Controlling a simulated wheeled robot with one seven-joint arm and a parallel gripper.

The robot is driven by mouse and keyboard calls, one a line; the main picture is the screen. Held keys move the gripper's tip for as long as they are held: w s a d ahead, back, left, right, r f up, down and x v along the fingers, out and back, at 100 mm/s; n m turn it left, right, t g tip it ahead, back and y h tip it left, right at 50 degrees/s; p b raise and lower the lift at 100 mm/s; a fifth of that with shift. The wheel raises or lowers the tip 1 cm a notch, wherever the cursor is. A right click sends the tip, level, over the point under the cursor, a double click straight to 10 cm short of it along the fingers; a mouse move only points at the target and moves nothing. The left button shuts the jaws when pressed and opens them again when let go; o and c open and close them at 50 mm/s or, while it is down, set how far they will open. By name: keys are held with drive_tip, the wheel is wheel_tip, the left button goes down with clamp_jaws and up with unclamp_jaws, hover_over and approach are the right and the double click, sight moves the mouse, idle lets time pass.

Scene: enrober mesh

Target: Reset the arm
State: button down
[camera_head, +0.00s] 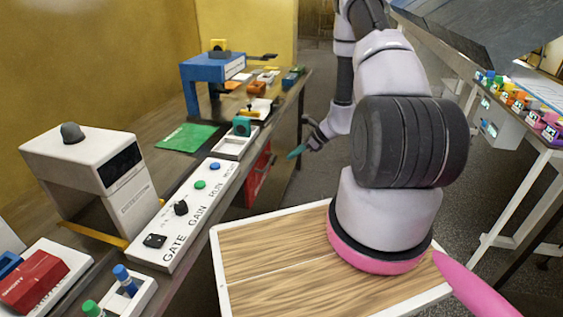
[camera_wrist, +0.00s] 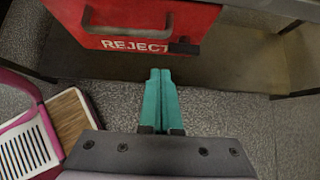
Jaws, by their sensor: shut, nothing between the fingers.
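My gripper (camera_head: 297,152) has teal fingers and hangs beside the right edge of the long bench, over the floor, near a red bin. In the wrist view my gripper (camera_wrist: 161,73) has its two fingers pressed together with nothing between them. The fingers point toward the red bin (camera_wrist: 140,15) marked REJECT, which has a grey handle. The bin also shows under the bench in the head view (camera_head: 258,176). My arm bends down and away from my wood-topped base.
A table (camera_head: 540,136) with colourful items stands right. Grey floor lies between.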

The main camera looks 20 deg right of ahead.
drive_tip(key=shift+v, duration=1.75)
drive_tip(key=s+a+r+n, duration=0.1)
drive_tip(key=a+r+n, duration=0.2)
drive_tip(key=r, duration=0.6)
drive_tip(key=s+a+r+n+g, duration=0.1)
drive_tip(key=s+a+r+n, duration=0.2)
drive_tip(key=r, duration=0.7)
drive_tip(key=a+r+n, duration=0.3)
drive_tip(key=r+n, duration=0.1)
drive_tip(key=r, duration=0.5)
drive_tip(key=s+r+n+t+h, duration=0.3)
drive_tip(key=s+r+n, duration=0.7)
drive_tip(key=s+r, duration=0.8)
drive_tip(key=s+h, duration=0.2)
drive_tip(key=s, duration=0.2)
drive_tip(key=shift+a+r+n, duration=0.2)
drive_tip(key=shift+a+n, duration=0.1)
drive_tip(key=shift+a, duration=0.1)
